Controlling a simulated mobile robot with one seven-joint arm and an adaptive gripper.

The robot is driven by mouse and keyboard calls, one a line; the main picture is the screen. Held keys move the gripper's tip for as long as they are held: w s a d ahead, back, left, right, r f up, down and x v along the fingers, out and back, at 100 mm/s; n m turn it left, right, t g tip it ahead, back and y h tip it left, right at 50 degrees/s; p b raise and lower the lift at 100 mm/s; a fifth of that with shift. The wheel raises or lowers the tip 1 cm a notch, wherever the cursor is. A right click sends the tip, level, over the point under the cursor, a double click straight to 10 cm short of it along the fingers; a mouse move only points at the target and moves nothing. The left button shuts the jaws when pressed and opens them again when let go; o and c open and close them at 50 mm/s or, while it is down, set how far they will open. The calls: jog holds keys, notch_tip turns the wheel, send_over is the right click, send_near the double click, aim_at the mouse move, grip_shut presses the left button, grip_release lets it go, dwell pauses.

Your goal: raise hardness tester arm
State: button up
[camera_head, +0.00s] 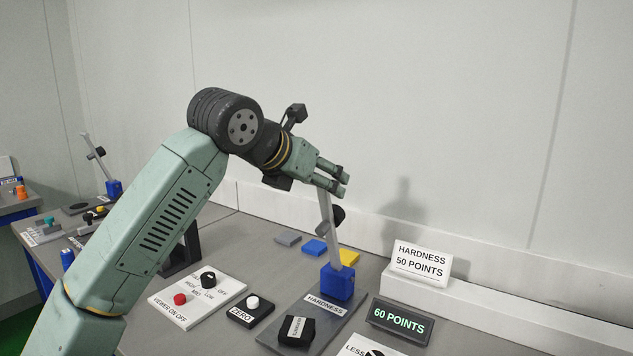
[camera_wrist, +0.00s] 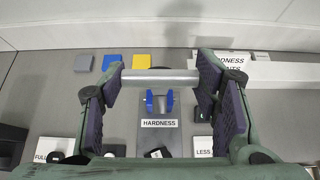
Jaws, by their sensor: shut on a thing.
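The hardness tester has a grey base plate (camera_head: 318,309) labelled HARDNESS, a blue block (camera_head: 337,282) and a grey arm (camera_head: 328,222) with a dark round weight (camera_head: 337,214) partway up. The arm stands steeply upright, leaning slightly left. My gripper (camera_head: 343,180) is shut on the upper end of the arm. In the wrist view, the arm (camera_wrist: 160,78) shows as a grey bar across the gap between the pads of my gripper (camera_wrist: 160,84). The blue block (camera_wrist: 160,104) is below it.
A display (camera_head: 399,321) reads 60 POINTS. A sign (camera_head: 421,263) reading HARDNESS 50 POINTS stands on a white ledge behind. A ZERO knob box (camera_head: 250,309) and a control panel (camera_head: 197,299) lie to the left. Blue (camera_head: 313,247) and yellow (camera_head: 348,257) pads lie behind.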

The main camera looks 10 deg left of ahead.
jog(key=shift+r, duration=0.3)
jog(key=o, duration=1.4)
jog(key=shift+s, duration=0.1)
jog(key=o, duration=0.3)
jog(key=shift+f, duration=0.1)
jog(key=v, duration=1.2)
